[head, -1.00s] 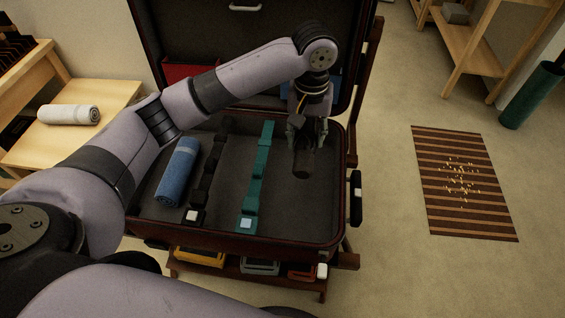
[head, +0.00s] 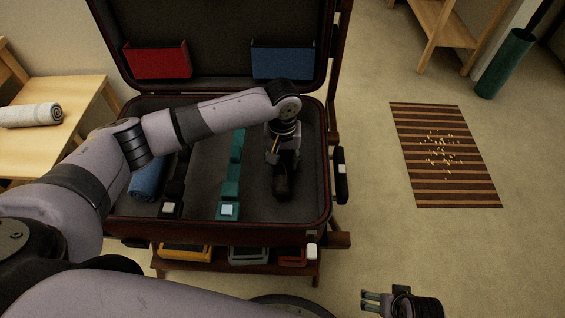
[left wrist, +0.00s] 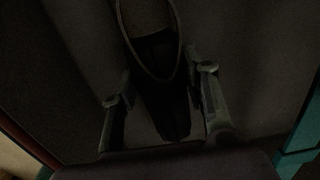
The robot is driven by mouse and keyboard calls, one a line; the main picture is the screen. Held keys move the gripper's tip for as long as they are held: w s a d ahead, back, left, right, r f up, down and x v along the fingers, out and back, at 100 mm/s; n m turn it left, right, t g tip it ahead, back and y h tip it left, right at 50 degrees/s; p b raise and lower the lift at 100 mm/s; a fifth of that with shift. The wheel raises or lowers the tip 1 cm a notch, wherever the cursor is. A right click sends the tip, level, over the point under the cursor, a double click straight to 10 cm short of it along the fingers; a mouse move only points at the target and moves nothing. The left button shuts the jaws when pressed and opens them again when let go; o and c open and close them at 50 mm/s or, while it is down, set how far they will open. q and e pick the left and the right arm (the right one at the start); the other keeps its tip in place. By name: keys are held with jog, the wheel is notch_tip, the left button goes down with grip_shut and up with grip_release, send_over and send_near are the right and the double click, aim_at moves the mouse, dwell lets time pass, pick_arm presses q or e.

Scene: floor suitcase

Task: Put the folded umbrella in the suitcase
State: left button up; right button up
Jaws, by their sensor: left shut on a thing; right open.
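The open suitcase (head: 318,212) has a dark grey lining. My left gripper (head: 283,165) reaches down into its right part and is shut on the dark folded umbrella (head: 282,188). The umbrella also shows in the left wrist view (left wrist: 166,95), between the two fingers (left wrist: 163,105), with a loop at its upper end. It is low in the suitcase, beside the teal strap; whether it touches the bottom I cannot tell. My right gripper (head: 372,300) is open and empty, outside the suitcase at the bottom of the head view.
A rolled blue towel (head: 147,182), a black strap (head: 175,190) and a teal strap (head: 233,175) lie in the suitcase. Red (head: 157,60) and blue (head: 282,60) pockets are on its raised lid. A striped mat (head: 445,155) lies on the floor to the right.

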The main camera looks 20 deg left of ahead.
pick_arm(q)
jog(key=shift+f, duration=0.2)
jog(key=o, duration=1.4)
